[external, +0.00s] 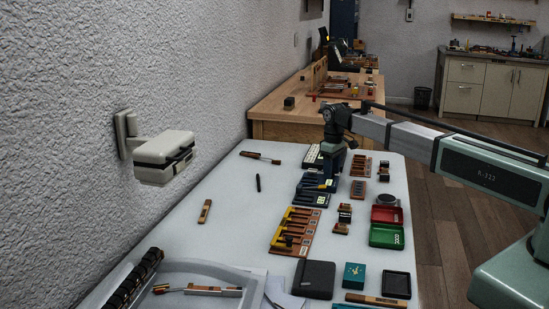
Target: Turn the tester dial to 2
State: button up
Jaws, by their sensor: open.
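My gripper (331,172) hangs over the far part of the white table, above a dark blue rack (313,197). It is small and dark in the external view; its jaws are open, and no object shows held in them. I cannot clearly pick out the tester dial. A small round grey object (387,200) sits to the right of my gripper, just behind the red tray, and may be a dial. Its markings and any pointer are too small to read.
A wooden rack with yellow parts (296,232), a red tray (388,214), a green tray (386,237), a teal box (354,275) and a black tray (397,284) crowd the right side of the white table (228,225). Its left middle is mostly clear.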

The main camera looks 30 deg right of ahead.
grip_shut()
dwell(0.3)
jog(key=shift+m, duration=0.3)
jog(key=m, duration=0.5)
jog(key=shift+m, duration=0.3)
jog(key=m, duration=0.5)
jog(key=shift+m, duration=0.3)
dwell(0.3)
